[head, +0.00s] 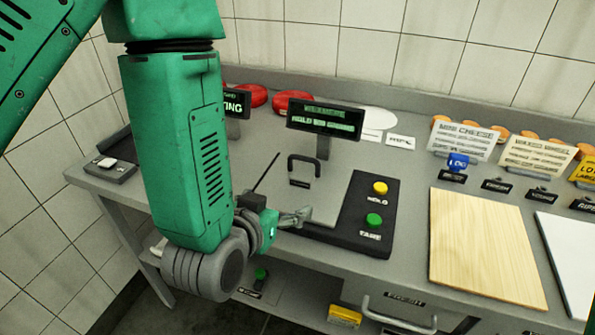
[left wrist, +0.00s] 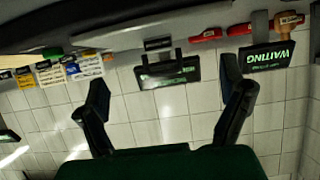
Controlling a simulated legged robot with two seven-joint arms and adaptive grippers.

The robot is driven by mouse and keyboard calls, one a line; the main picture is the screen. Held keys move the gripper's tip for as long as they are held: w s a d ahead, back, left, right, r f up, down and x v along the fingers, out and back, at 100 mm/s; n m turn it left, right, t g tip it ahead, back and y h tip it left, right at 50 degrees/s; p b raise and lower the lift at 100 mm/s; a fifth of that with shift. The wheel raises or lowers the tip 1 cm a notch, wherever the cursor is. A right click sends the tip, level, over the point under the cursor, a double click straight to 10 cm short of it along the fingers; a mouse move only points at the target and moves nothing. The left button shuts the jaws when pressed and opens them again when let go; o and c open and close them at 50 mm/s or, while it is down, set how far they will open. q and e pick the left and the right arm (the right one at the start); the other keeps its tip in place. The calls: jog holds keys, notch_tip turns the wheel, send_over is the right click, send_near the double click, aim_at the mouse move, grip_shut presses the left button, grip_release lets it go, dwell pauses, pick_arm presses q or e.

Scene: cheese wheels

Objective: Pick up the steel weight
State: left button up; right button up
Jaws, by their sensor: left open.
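I cannot pick out a steel weight with certainty in either view. My left gripper (head: 292,217) is low over the counter's front part, at the left edge of the scale (head: 362,225), partly hidden by my own arm. In the left wrist view its two dark fingers (left wrist: 165,88) are spread wide with nothing between them. That view is upside down and shows the scale's display (left wrist: 168,72) beyond the fingers. My right gripper is not in view.
The scale has a yellow button (head: 380,188) and a green button (head: 374,220). Its display (head: 325,118) stands behind. Red cheese wheels (head: 292,99) lie at the back. A wooden board (head: 482,245) and a white board (head: 568,260) lie right. Label cards (head: 465,140) stand behind them.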

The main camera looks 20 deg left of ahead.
pick_arm(q)
notch_tip(320, 180, up, 3)
jog(key=w+d+t, duration=0.1)
send_near(304, 172)
jog(key=w, duration=0.3)
jog(key=shift+w+r, duration=0.1)
jog(key=shift+w, duration=0.2)
jog(key=shift+x, duration=0.85)
jog(key=x, duration=0.4)
jog(key=shift+w+d+p, duration=0.2)
jog(key=shift+p, duration=0.15)
jog(key=shift+a, duration=0.2)
jog(key=shift+c, duration=0.3)
jog(key=shift+a, duration=0.1)
jog(key=c, duration=1.7)
